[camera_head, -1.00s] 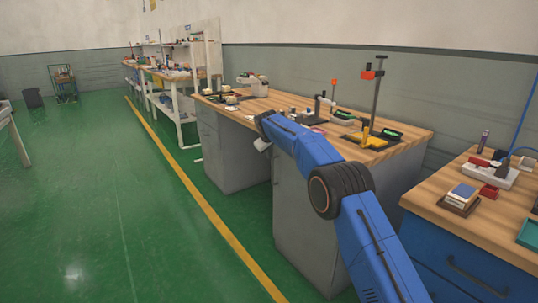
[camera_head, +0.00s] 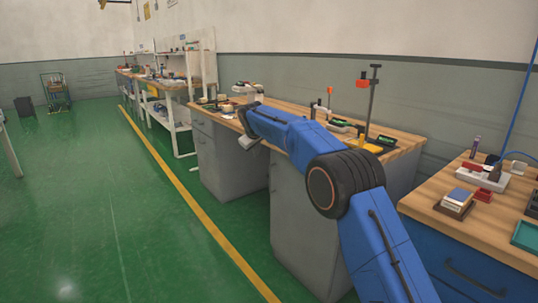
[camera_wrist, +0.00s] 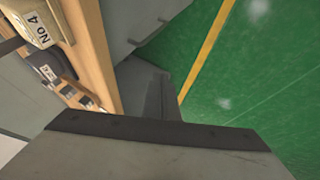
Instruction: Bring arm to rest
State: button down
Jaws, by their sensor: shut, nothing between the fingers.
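My blue arm (camera_head: 285,130) reaches forward from the lower right of the head view, bent at a dark ribbed joint. Its far end is at the left edge of the wooden workbench. My gripper (camera_head: 247,143) is small there and partly hidden by the arm. In the wrist view, the grey gripper (camera_wrist: 162,98) is shut and empty, pointing down past the bench edge above the green floor. No object is held.
The wooden workbench (camera_head: 405,150) holds a stand and small tools. A box marked NO 4 (camera_wrist: 35,22) is near the gripper in the wrist view. A blue cabinet (camera_head: 470,255) stands at right.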

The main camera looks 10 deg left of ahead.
jog(key=s+d+r+m, duration=0.1)
jog(key=s+d+r, duration=0.35)
jog(key=d, duration=0.55)
jog(key=s+d+r+m, duration=0.2)
jog(key=s+d+r, duration=0.25)
jog(key=d, duration=0.55)
jog(key=s+d+r+m, duration=0.1)
jog(key=s+d+r, duration=0.35)
jog(key=d, duration=0.55)
jog(key=s+d+m+g+h, duration=0.1)
jog(key=s+d, duration=0.9)
jog(key=s+d+f+m, duration=0.2)
jog(key=s+d, duration=0.5)
jog(key=s, duration=0.4)
jog(key=s+d+f+m, duration=0.1)
jog(key=s+d+f, duration=0.2)
jog(key=s+d, duration=0.55)
jog(key=s+d+f+m, duration=0.1)
jog(key=s+f, duration=0.3)
jog(key=s, duration=0.3)
jog(key=s+d+f+m+g, duration=0.1)
jog(key=s+f, duration=0.3)
jog(key=s, duration=0.4)
jog(key=s+d+f+m, duration=0.1)
jog(key=s+f, duration=0.3)
jog(key=s, duration=0.3)
jog(key=shift+s+f, duration=0.3)
jog(key=shift+f, duration=0.1)
